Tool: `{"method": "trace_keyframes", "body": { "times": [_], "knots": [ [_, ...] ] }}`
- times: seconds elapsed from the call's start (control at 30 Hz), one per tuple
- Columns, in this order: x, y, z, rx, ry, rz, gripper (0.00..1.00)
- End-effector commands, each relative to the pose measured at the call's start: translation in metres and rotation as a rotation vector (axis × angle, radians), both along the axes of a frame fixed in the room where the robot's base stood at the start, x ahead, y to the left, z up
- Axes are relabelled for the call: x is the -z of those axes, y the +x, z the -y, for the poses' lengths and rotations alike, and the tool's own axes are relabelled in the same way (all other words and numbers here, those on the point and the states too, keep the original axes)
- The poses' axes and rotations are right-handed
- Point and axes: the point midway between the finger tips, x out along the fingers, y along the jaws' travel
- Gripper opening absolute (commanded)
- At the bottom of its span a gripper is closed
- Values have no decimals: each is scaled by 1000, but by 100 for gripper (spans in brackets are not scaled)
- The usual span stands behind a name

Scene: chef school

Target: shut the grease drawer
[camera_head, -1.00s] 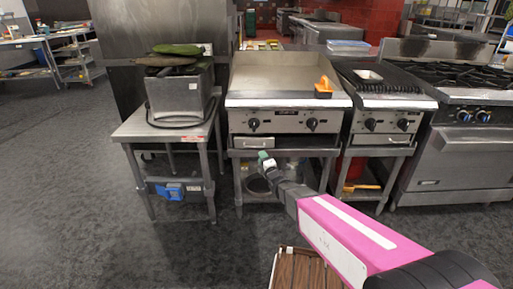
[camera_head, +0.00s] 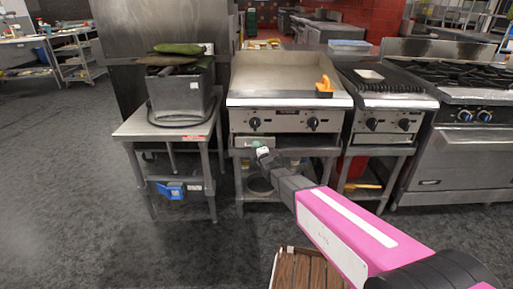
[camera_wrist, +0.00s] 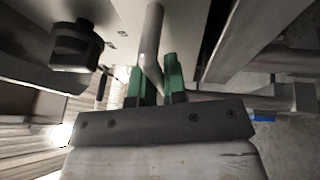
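The grease drawer (camera_head: 241,143) is the narrow metal front under the left control knob of the griddle (camera_head: 290,118). How far it stands out cannot be told. My gripper (camera_head: 259,148) is at the drawer front, and its tips are small in the head view. In the wrist view, the two green fingers of my gripper (camera_wrist: 157,84) sit close on both sides of a grey bent bar, the drawer handle (camera_wrist: 152,35). They look shut on it. The exact contact is partly hidden by the fingers.
A dark control knob (camera_wrist: 75,46) is close to my gripper in the wrist view. A metal side table (camera_head: 160,125) with a fryer stands to the left. A range (camera_head: 460,150) stands to the right.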

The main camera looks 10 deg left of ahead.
Motion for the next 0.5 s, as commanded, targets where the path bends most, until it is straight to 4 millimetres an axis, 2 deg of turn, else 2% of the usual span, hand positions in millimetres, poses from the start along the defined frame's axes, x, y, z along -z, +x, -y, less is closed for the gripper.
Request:
{"method": "trace_keyframes", "body": {
  "times": [0.17,0.4,0.5],
  "knots": [
    [1,5,-1,0,0,0,0],
    [2,40,-9,1,0,-1,0],
    [1,42,-9,1,-1,-2,0]
  ]
}}
